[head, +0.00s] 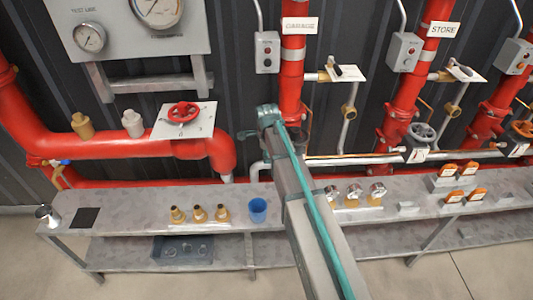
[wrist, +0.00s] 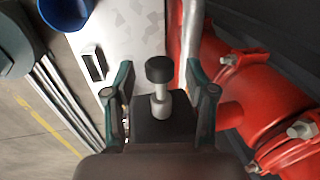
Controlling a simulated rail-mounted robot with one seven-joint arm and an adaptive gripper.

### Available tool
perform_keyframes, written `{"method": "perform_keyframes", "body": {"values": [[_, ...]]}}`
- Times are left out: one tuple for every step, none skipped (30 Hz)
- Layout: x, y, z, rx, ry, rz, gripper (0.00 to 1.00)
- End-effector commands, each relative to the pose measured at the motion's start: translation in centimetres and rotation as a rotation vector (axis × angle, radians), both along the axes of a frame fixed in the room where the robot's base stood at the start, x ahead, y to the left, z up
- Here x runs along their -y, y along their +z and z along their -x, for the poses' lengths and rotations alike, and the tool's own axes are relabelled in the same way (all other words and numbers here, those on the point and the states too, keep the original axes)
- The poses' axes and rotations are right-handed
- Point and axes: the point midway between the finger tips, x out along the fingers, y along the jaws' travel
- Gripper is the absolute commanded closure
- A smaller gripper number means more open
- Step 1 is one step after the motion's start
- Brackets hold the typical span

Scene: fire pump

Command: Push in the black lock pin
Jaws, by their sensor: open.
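The black lock pin (wrist: 160,68) shows in the wrist view as a round black knob on a pale metal stem. The stem rises from a dark block (wrist: 166,128). My gripper (wrist: 160,76) is open, with one finger on each side of the pin. Gaps show between the knob and both fingers, and nothing is held. I cannot tell how far the pin sits in its seat. In the head view my arm reaches up toward the red pipe at the middle, and the pin cannot be made out there.
A red pipe (wrist: 275,108) with bolted clamps lies close on the right in the wrist view. A blue cup (head: 257,210) and several brass fittings (head: 199,213) stand on the grey bench (head: 120,213). A red handwheel (head: 183,112) is at the left.

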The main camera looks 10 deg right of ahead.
Motion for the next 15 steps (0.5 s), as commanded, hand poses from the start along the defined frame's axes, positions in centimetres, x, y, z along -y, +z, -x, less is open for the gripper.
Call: {"method": "perform_keyframes", "body": {"values": [[0.0, 0.0, 0.0, 0.000, 0.000, -0.001, 0.44], [0.0, 0.0, 0.0, 0.000, 0.000, -0.001, 0.44], [0.0, 0.1, 0.0, 0.000, 0.000, -0.001, 0.44], [0.0, 0.1, 0.0, 0.000, 0.000, -0.001, 0.44], [-0.1, 0.3, 0.0, 0.000, 0.000, -0.001, 0.44], [-0.1, 0.5, 0.1, 0.000, 0.000, -0.001, 0.44], [-0.1, 0.7, 0.1, 0.000, 0.000, -0.001, 0.44], [-0.1, 1.0, 0.2, 0.000, 0.000, -0.001, 0.44], [-0.1, 1.5, 0.3, 0.001, 0.000, -0.001, 0.44], [-0.1, 1.9, 0.4, 0.001, 0.000, -0.002, 0.44], [-0.1, 2.4, 0.5, 0.002, 0.000, -0.002, 0.44], [-0.1, 3.1, 0.6, 0.002, 0.000, -0.002, 0.44], [-0.1, 3.6, 0.7, 0.002, 0.000, -0.001, 0.44], [-0.1, 4.2, 0.8, 0.003, 0.000, -0.001, 0.44], [-0.1, 5.0, 1.0, 0.003, 0.000, -0.001, 0.44]]}}
